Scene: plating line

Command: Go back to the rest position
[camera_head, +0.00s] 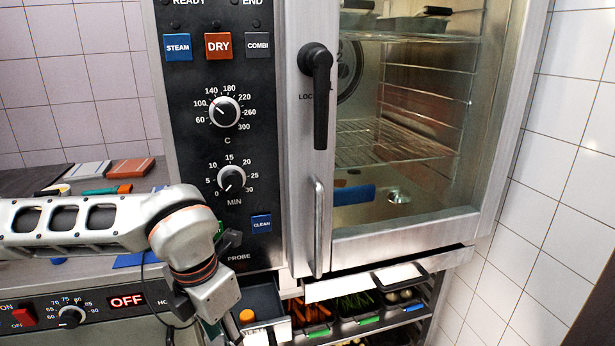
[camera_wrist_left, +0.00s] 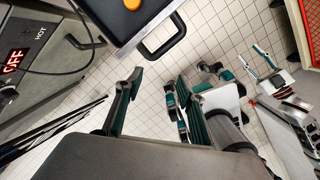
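My left arm reaches in from the left in the head view, in front of the oven's control panel (camera_head: 225,150). Its gripper is cut off at the lower edge there. In the left wrist view my left gripper (camera_wrist_left: 160,103) has its teal fingers spread, with only floor tiles between them. My right gripper (camera_wrist_left: 255,60) appears at the right of that view, with two thin fingers apart and nothing between them. It is not in the head view. The oven door (camera_head: 405,130) looks closed, with its black handle (camera_head: 321,95) pointing down.
Food bins (camera_head: 352,305) sit below the door.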

